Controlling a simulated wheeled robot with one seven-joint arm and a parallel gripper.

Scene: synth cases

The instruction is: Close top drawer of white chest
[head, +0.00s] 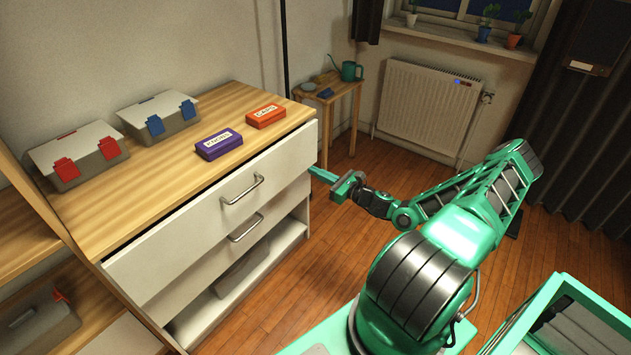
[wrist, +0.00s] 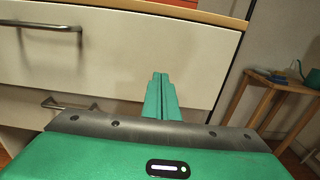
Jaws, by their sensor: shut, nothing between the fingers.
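The white chest has a wooden top (head: 185,165). Its top drawer (head: 185,238) appears to stand slightly out past the drawer below (head: 200,265). The top drawer's front also fills much of the wrist view (wrist: 120,60), with its bar handle (wrist: 40,27) at the upper left. My gripper (head: 318,173) is shut and empty, by the right end of the top drawer's front. In the wrist view its closed fingertips (wrist: 160,76) point at the front, right of the handle. Whether they touch it I cannot tell.
Two grey cases (head: 80,157) (head: 158,115), a purple box (head: 218,145) and an orange box (head: 265,117) stand on the chest. An open compartment below holds a grey item (head: 240,275). A small wooden table (head: 335,98) and a radiator (head: 425,105) are behind. Wood floor lies right of the chest.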

